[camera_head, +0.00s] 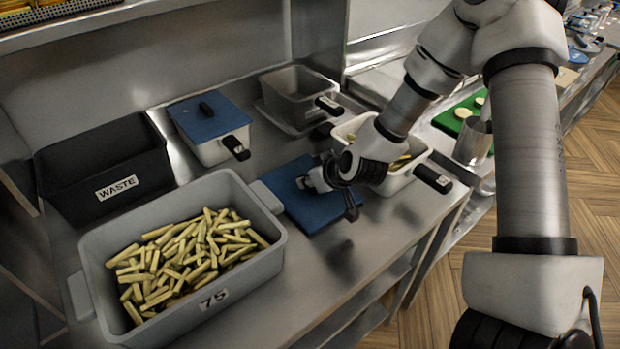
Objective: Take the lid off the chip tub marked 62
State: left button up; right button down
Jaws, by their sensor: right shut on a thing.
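A blue lid (302,205) with a dark handle area is at the middle of the steel counter, beside the large grey tub. My right gripper (328,178) is over this lid and shut on it; the grip point itself is partly hidden by the gripper. I cannot tell whether the lid touches the counter or hangs just above it. An open white tub (402,182) with chips and black handles stands right behind my gripper, partly covered by my arm. No mark 62 can be read on any tub. My left gripper is not in view.
A large grey tub (262,265) marked 75, full of chips, fills the front left. A black WASTE bin (75,200), a tub with a blue lid (215,115) and an empty grey tub (300,85) stand behind. A green board (447,120) lies at right.

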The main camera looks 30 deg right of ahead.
jog(key=shift+s, duration=0.1)
jog(key=c, duration=1)
grip_release()
jog(key=shift+f, duration=0.1)
jog(key=v, duration=0.7)
jog(key=shift+s+d+r, duration=0.1)
jog(key=shift+s+r, duration=0.1)
jog(key=shift+r, duration=0.05)
jog(key=shift+w, duration=0.1)
